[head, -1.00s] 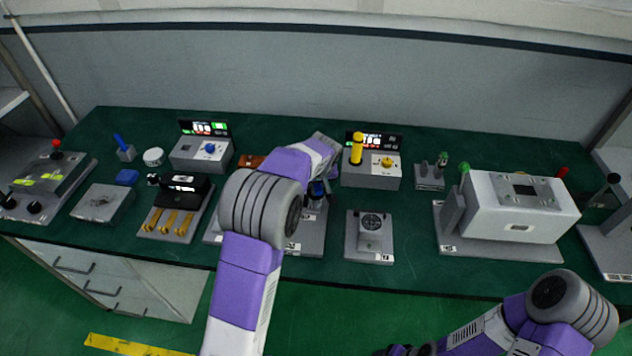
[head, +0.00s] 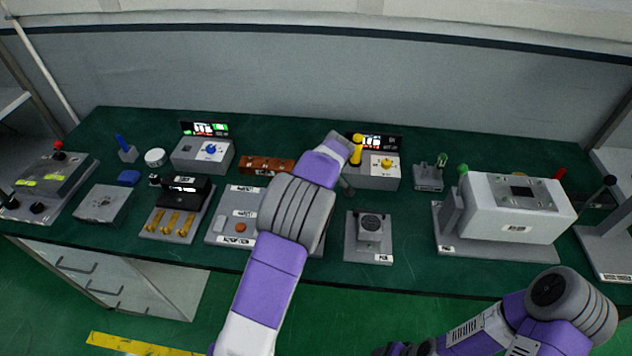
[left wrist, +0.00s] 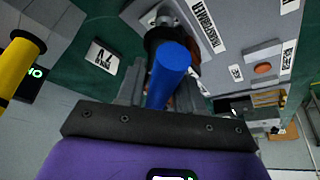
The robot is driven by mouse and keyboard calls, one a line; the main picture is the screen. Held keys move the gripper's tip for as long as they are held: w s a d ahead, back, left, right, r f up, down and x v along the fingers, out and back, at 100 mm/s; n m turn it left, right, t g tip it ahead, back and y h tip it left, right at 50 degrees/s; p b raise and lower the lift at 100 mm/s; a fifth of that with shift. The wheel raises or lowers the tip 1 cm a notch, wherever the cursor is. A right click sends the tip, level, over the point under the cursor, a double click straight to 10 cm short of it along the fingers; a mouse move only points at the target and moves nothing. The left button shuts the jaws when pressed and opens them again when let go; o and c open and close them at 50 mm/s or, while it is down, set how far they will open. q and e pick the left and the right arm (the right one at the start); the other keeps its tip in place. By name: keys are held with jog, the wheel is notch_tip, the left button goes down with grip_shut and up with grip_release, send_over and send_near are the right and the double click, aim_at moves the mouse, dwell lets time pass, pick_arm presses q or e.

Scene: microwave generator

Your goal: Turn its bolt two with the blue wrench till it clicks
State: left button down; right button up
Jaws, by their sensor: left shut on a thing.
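In the left wrist view my left gripper (left wrist: 160,95) is shut on a blue handle (left wrist: 168,65), which I take to be the blue wrench. Its far end points at dark round parts beside a grey panel (left wrist: 225,55) labelled TRANSFORMER. I cannot tell whether it touches a bolt, and no bolt number is readable. In the head view my left arm hides most of the gripper and wrench; a grey piece (head: 347,187) shows beside the forearm end. The panel (head: 225,215) is partly covered by my arm. My right gripper (head: 400,349) is barely visible at the bottom edge.
A yellow-handled tool (head: 357,150) stands on a grey box with a yellow knob (head: 386,163), close to my left wrist. A small fan unit (head: 370,235) is right of my arm. A white machine (head: 515,210) stands further right. Green bench top between them is clear.

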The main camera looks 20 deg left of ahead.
pick_arm(q)
jog(key=shift+m+b, duration=0.4)
jog(key=shift+m, duration=0.2)
jog(key=shift+a+m+t+h+b, duration=0.1)
jog(key=shift+m+t+h+b, duration=0.35)
jog(key=shift+m, duration=1.35)
jog(key=shift+t+h, duration=0.25)
